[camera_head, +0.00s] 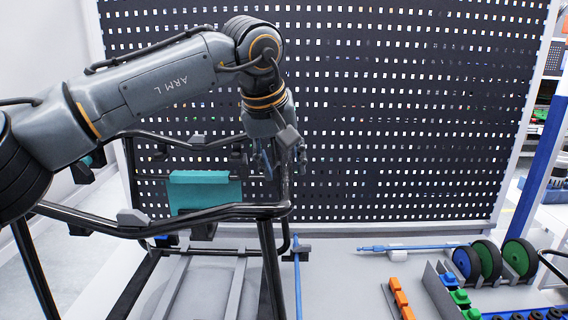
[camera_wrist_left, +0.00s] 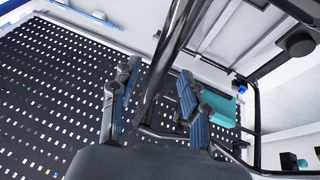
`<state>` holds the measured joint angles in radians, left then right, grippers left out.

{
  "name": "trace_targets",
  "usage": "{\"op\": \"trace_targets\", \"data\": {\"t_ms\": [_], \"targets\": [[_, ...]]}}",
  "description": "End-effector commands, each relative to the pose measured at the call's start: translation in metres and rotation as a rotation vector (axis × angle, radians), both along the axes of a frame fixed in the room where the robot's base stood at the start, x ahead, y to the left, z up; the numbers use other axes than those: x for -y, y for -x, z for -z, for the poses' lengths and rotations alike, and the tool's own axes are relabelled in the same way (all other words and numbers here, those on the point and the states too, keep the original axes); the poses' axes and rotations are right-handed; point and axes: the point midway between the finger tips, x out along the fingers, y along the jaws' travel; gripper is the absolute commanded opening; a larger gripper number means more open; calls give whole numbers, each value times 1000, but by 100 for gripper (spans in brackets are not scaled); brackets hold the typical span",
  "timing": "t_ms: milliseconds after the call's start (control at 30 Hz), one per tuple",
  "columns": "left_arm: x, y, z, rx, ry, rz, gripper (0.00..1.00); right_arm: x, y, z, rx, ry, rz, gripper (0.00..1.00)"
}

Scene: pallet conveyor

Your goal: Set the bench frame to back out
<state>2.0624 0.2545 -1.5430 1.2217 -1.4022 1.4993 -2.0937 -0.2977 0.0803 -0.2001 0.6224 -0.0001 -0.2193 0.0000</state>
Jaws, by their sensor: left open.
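The bench frame (camera_head: 235,210) is a black tubular frame with grey clamps at the left of the head view. It stands in front of the dark perforated panel. My left gripper (camera_head: 281,168) points down at the frame's right end, beside an upright tube. In the left wrist view the gripper (camera_wrist_left: 158,100) is open, its two blue-grey fingers apart. A black frame tube (camera_wrist_left: 166,65) runs between the fingers in that picture; I cannot tell whether they touch it. My right gripper is not in view.
A teal block (camera_head: 204,192) sits within the frame. The perforated panel (camera_head: 400,110) stands close behind. On the grey surface at right lie a blue rod (camera_head: 410,247), orange blocks (camera_head: 398,292), green pieces (camera_head: 460,298) and round wheels (camera_head: 487,259). A blue post (camera_head: 540,170) stands far right.

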Motion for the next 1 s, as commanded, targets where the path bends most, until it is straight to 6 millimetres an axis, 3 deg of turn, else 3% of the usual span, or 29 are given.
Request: {"op": "trace_targets", "data": {"t_ms": [433,667,1000], "targets": [[2,-5,12,0,0,1,46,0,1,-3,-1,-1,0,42],[3,-5,12,0,0,1,1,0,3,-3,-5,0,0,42],[3,-4,11,0,-1,-4,0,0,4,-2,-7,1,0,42]]}}
